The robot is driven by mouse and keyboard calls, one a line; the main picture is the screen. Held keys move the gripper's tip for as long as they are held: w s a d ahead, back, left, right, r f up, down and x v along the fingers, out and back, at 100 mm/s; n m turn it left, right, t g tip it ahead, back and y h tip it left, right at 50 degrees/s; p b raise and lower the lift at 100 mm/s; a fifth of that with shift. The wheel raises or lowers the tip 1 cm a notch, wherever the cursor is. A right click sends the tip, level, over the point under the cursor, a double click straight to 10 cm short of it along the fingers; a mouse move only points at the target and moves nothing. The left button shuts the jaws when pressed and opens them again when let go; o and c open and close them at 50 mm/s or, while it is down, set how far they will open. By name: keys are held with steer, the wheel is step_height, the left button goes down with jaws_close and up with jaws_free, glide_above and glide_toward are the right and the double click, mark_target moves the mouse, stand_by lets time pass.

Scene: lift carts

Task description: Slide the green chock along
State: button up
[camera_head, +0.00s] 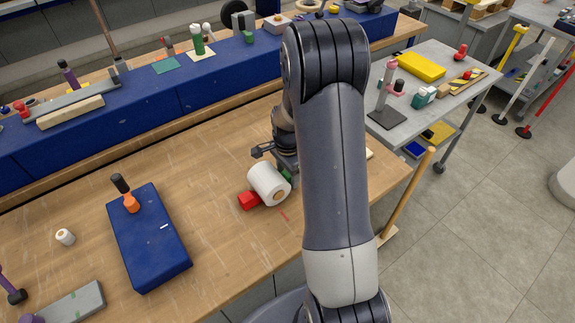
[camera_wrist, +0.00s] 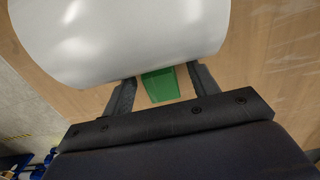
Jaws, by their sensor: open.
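The green chock (camera_wrist: 160,85) shows between the two fingers of my gripper (camera_wrist: 162,88) in the wrist view, with bare table visible around it. A small part of the chock (camera_head: 287,175) shows in the head view, against the right side of a white roll (camera_head: 265,180). The white roll (camera_wrist: 120,35) lies on its side just beyond the fingers in the wrist view and hides the chock's far end. My gripper (camera_head: 274,157) is open and low over the table beside the roll. A red block (camera_head: 249,201) sits at the roll's other side. My arm hides part of this area.
A small white roll (camera_head: 65,237) lies farther left. A blue raised ledge (camera_head: 215,80) runs along the back. A grey cart (camera_head: 440,75) stands at right.

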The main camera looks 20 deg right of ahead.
steer(key=shift+c, duration=0.5)
steer(key=c, duration=1)
steer(key=shift+w+d, duration=0.2)
steer(key=shift+d, duration=0.75)
steer(key=shift+w+d, duration=0.15)
steer(key=shift+d, duration=0.8)
steer(key=o, duration=1.1)
step_height(320, 180, up, 11)
steer(key=b, duration=0.1)
steer(key=shift+f+b, duration=0.15)
steer(key=shift+b, duration=0.15)
